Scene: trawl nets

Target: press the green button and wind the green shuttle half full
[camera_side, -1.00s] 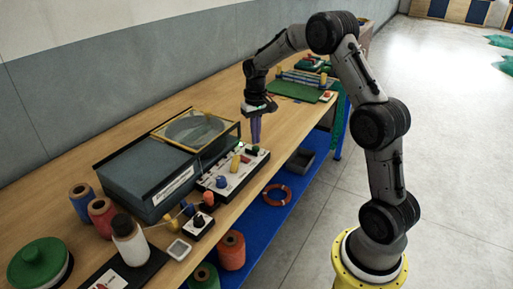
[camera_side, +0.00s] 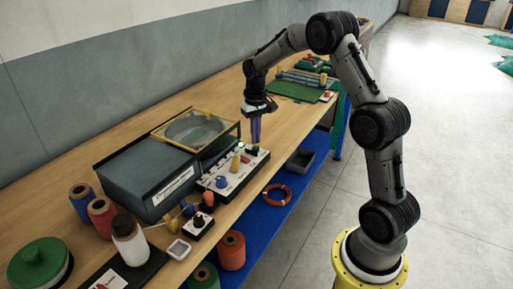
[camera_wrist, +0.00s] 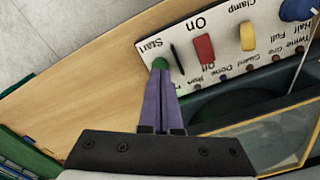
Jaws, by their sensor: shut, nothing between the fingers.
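The control panel (camera_side: 232,172) lies along the front of the machine. Its green button (camera_wrist: 160,63) is by the word Start in the wrist view. My gripper (camera_wrist: 161,75) is shut and empty, its purple fingers pointing down with the tips at the button; I cannot tell whether the button is pushed in. In the side view my gripper (camera_side: 255,140) is over the panel's far end. The panel also has a red switch (camera_wrist: 204,49) marked On and Off, a yellow clamp lever (camera_wrist: 247,37) and a blue knob (camera_wrist: 296,9) by Half and Full. I cannot make out the green shuttle clearly.
The dark machine (camera_side: 147,178) has a yellow-framed clear cover (camera_side: 196,129) beside the panel. Twine spools, including a blue one (camera_side: 83,203) and a red one (camera_side: 102,216), stand at the near end. A green mat (camera_side: 298,91) lies farther along the wooden bench.

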